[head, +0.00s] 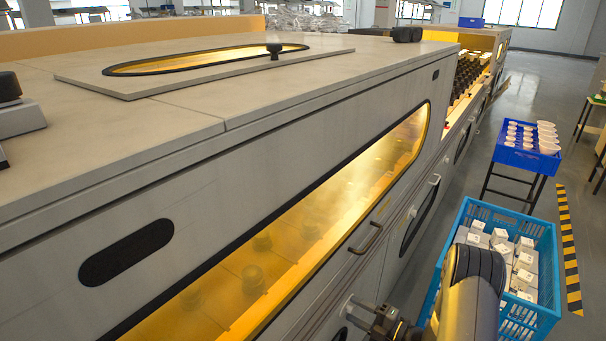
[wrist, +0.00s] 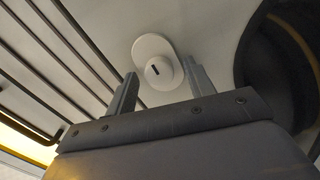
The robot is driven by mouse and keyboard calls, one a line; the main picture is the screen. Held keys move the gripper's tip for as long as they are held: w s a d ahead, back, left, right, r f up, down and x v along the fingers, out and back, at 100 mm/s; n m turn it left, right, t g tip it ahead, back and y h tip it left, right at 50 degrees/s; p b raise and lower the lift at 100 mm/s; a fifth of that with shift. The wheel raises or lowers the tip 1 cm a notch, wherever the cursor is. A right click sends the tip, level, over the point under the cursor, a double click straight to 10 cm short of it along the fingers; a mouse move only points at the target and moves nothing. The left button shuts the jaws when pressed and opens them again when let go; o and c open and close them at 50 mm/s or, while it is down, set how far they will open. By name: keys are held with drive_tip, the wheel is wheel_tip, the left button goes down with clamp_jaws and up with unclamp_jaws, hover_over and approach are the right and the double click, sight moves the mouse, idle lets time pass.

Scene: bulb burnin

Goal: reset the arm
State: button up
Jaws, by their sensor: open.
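My gripper (head: 375,317) is low in the head view, close to the machine's front panel, with my arm coming in from the lower right. It faces a pale round knob (head: 348,306) on that panel. In the wrist view my gripper (wrist: 160,68) has its two fingers apart, one on each side of the white knob (wrist: 158,71). The knob has a dark slot mark and sits on a rounded white plate. Nothing is held. I cannot tell whether the fingertips reach the knob or stop short of it.
The machine's front (head: 300,180) has a long glowing window and a bar handle (head: 366,238). A blue crate (head: 551,255) of white boxes stands right of my arm. Behind it a blue tray (head: 525,160) of pale cups sits on a stand. The floor (head: 560,90) beyond is open.

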drive_tip(key=n+b, duration=0.1)
drive_tip(key=n, duration=0.3)
drive_tip(key=shift+d+f+b, duration=0.1)
drive_tip(key=shift+d+b, duration=0.05)
drive_tip(key=shift+b, duration=0.2)
drive_tip(key=n+b, duration=0.3)
drive_tip(key=n, duration=0.2)
drive_tip(key=shift+f, duration=0.1)
drive_tip(key=n+b, duration=0.5)
drive_tip(key=n, duration=0.1)
drive_tip(key=n+b, duration=0.2)
drive_tip(key=shift+b, duration=0.35)
drive_tip(key=shift+s+r+n, duration=0.1)
drive_tip(key=shift+r+n, duration=0.1)
drive_tip(key=shift+n, duration=0.2)
